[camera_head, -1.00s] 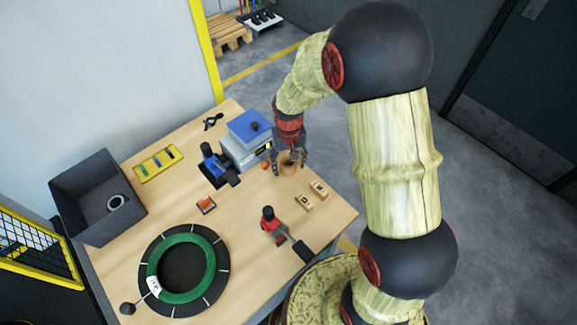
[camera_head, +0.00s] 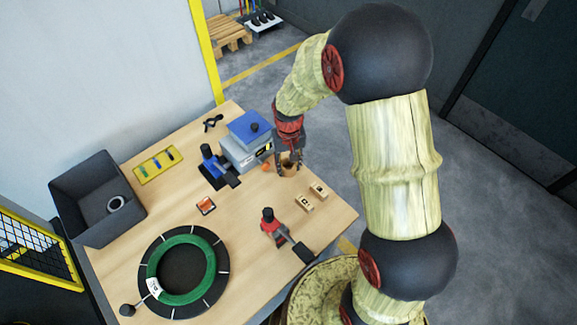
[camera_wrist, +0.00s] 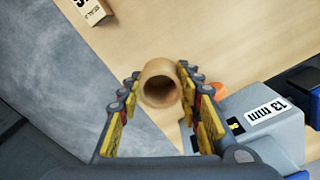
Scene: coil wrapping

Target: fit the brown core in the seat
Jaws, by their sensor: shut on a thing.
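The brown core (camera_wrist: 160,84), a short hollow tube, is between the two fingers of my gripper (camera_wrist: 160,100) in the wrist view, with its open end facing the camera. My gripper is shut on it. In the head view the brown core (camera_head: 289,168) is at the table's right edge, under my gripper (camera_head: 287,160). Whether the core touches the table is hard to tell. I cannot make out the seat for certain in either view.
A grey box with a blue lid (camera_head: 247,140), marked "13 mm" in the wrist view, stands beside my gripper. An orange piece (camera_wrist: 219,92) lies near it. Blue (camera_head: 212,165) and red (camera_head: 270,222) tools, wooden blocks (camera_head: 304,201) and a green coil (camera_head: 207,270) are on the table (camera_head: 240,215).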

